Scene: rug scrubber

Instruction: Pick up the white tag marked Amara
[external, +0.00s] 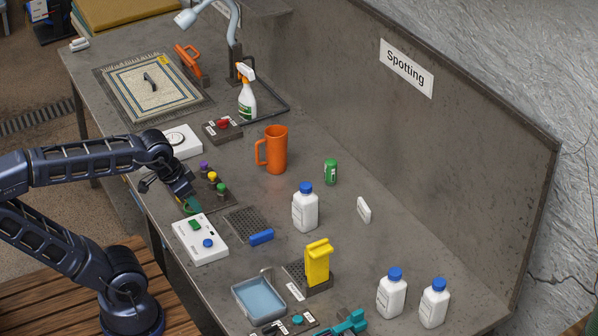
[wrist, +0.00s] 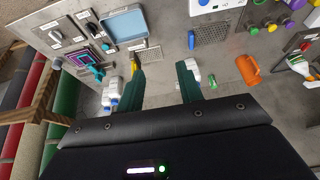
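A small white upright piece (external: 364,209), which may be the tag, stands alone near the back panel in the external view. Its writing is too small to read, so I cannot confirm the name Amara. My gripper (external: 189,203) is over the front edge of the bench, beside the white control box and well apart from the white piece. In the wrist view its two teal fingers (wrist: 160,67) are spread with nothing between them.
A white bottle with a blue cap (external: 305,209), a green can (external: 331,172) and an orange jug (external: 272,150) stand between my gripper and the back panel. A yellow tool (external: 317,262) and two more bottles (external: 391,294) stand nearer the front. Bench around the white piece is clear.

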